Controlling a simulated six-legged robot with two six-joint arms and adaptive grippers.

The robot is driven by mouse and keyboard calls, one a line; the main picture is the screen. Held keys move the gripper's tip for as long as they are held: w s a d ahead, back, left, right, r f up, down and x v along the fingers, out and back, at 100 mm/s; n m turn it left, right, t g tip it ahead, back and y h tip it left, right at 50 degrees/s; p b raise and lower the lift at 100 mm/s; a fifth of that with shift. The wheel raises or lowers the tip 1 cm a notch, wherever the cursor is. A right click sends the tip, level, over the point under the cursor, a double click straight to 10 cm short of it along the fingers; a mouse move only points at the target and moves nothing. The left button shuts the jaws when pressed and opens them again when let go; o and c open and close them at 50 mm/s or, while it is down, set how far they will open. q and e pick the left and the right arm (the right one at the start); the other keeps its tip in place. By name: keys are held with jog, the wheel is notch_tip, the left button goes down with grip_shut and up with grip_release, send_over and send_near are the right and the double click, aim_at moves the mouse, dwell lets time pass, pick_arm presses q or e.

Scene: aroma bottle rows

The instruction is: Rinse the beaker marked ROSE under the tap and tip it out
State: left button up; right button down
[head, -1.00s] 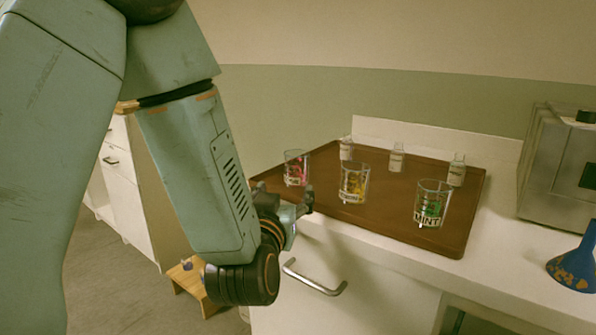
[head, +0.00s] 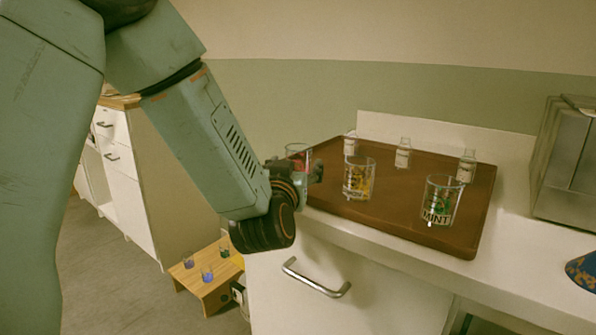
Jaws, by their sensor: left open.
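A clear beaker with a red mark (head: 298,151) stands at the left end of the brown tray; its lower part is hidden by my gripper and its label cannot be read. My left gripper (head: 312,170) is open right at this beaker, in front of it; I cannot tell whether the fingers touch it. A beaker with yellow marking (head: 358,180) stands to its right, and one marked MINT in green (head: 440,202) stands at the tray's right front. My right gripper is not in view. No tap shows.
The brown tray (head: 395,215) lies on a white counter, with several small white bottles (head: 403,153) along its back. A low wooden stool (head: 205,290) with small coloured items stands on the floor.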

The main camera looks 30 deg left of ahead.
pick_arm(q)
jog(key=shift+w+a, duration=0.2)
jog(key=shift+w, duration=0.4)
jog(key=shift+s, duration=0.1)
jog(key=shift+c, duration=1.3)
jog(key=c, duration=1)
